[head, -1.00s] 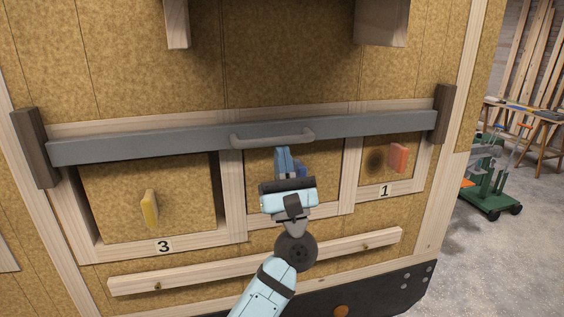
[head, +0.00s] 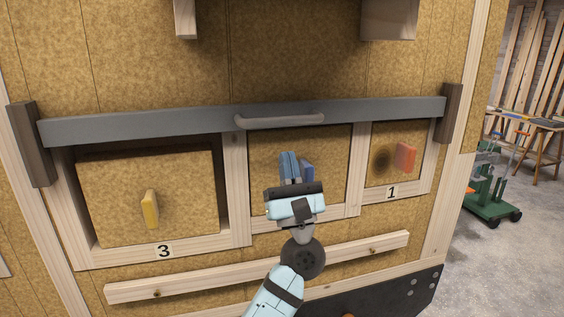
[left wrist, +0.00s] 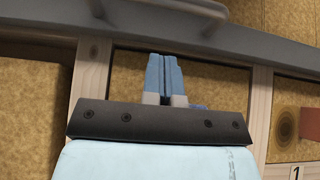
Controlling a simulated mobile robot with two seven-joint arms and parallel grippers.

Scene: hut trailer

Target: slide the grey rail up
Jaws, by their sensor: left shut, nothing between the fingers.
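The grey rail (head: 170,126) runs across the hut wall above the door openings, its ends at the brown side brackets. It carries a grey bar handle (head: 280,121) at its middle. In the left wrist view the rail (left wrist: 235,45) crosses the top, with the handle (left wrist: 172,14) above it. My left gripper (head: 289,155) is shut and empty. Its blue fingers point up in front of the middle door, below the handle with a visible gap. They also show in the left wrist view (left wrist: 163,60). My right gripper is not in view.
Door 3 has a yellow knob (head: 150,209), the middle door a blue one (head: 307,169), door 1 a red one (head: 405,156). Brown brackets (head: 31,145) (head: 451,113) flank the rail. A wooden strip (head: 220,275) lies below. Wooden blocks (head: 388,18) jut out above.

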